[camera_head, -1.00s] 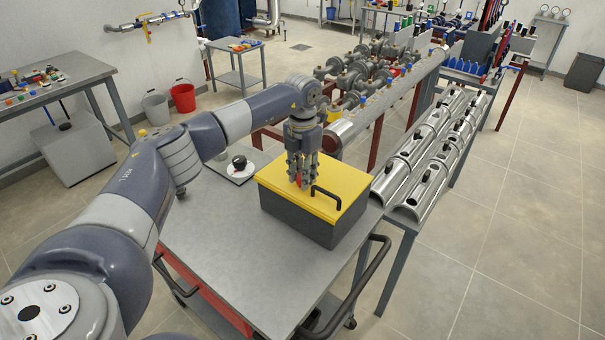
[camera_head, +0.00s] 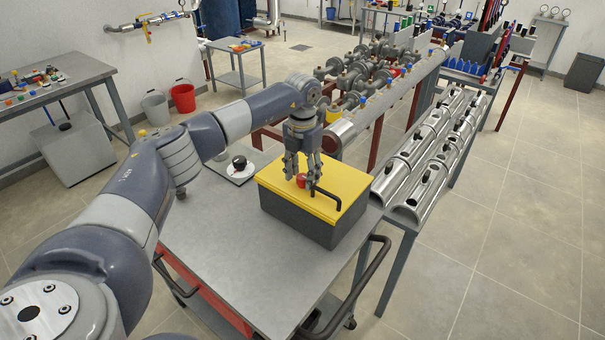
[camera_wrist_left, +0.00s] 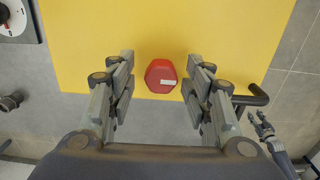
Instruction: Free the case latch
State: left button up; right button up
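The case has a yellow lid (camera_head: 270,178), a dark grey body (camera_head: 295,220) and a black handle (camera_head: 328,198). A red latch knob (camera_head: 301,180) sits on the lid; in the left wrist view it is a red faceted knob (camera_wrist_left: 161,76) with a small white label. My left gripper (camera_head: 302,176) points down over the lid at the knob. Its fingers are spread, with clear gaps to the knob on both sides in the left wrist view (camera_wrist_left: 160,80). My right gripper (camera_wrist_left: 256,115) shows small at the right of that view, away from the case; its opening is unclear.
The case stands on a grey cart top (camera_head: 220,245) with a black push handle (camera_head: 350,295). Shiny half-shells (camera_head: 410,190) lie on a rack to the right. The cart's front is clear.

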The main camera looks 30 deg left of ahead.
aim_at(302, 176)
pick_arm(q)
jog(key=shift+r, duration=3.95)
jog(key=shift+s+f, duration=0.1)
